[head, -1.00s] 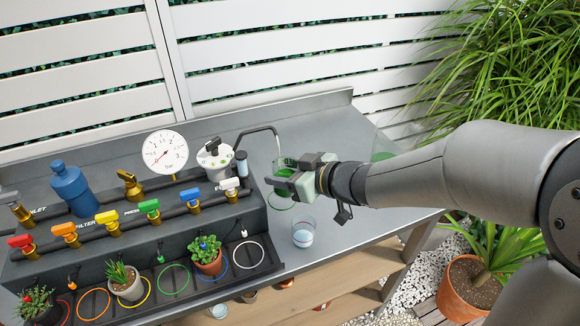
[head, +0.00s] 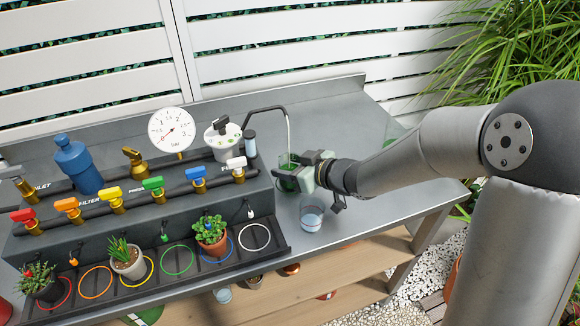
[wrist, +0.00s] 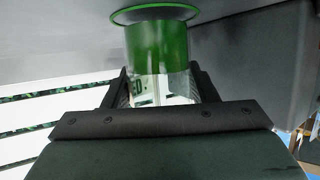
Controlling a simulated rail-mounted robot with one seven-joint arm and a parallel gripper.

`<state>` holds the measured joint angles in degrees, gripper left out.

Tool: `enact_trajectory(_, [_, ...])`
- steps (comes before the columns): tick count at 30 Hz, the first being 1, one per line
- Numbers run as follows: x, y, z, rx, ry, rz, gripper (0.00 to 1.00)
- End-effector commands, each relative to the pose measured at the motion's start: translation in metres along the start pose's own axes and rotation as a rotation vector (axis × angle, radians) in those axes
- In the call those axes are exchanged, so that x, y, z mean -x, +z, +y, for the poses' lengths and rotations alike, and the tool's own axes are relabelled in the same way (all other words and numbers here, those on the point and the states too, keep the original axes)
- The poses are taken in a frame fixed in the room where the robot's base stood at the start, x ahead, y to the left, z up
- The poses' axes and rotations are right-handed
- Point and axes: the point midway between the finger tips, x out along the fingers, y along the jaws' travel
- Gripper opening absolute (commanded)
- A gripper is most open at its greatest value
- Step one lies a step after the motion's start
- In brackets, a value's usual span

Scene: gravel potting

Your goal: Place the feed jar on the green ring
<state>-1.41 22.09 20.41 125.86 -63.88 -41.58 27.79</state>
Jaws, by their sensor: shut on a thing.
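The feed jar (head: 288,176), a clear jar with green contents, is upright beneath the thin spout in the head view. My gripper (head: 303,177) is shut on it from the right. In the wrist view the jar (wrist: 158,50) sits between my dark fingers (wrist: 160,95), with its green end away from the palm. The green ring (wrist: 120,15) shows around that end of the jar on the grey bench top. I cannot tell whether the jar touches the bench. In the head view the jar and gripper largely hide this ring.
A clear cup (head: 311,216) stands close in front of my gripper.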

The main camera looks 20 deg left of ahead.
Motion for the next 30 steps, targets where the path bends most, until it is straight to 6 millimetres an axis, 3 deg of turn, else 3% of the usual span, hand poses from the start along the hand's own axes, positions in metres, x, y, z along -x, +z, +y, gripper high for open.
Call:
enact_trajectory(6, [-0.002,0.004,0.000,0.000,0.000,0.001,0.18])
enact_trajectory(7, [-0.001,0.003,0.000,0.000,0.000,0.000,0.61])
enact_trajectory(9, [-0.001,0.003,0.000,0.000,0.000,0.000,0.74])
enact_trajectory(20, [0.003,-0.002,0.000,0.001,0.001,-0.001,0.74])
enact_trajectory(30, [0.070,-0.003,0.001,0.000,0.004,-0.001,0.74])
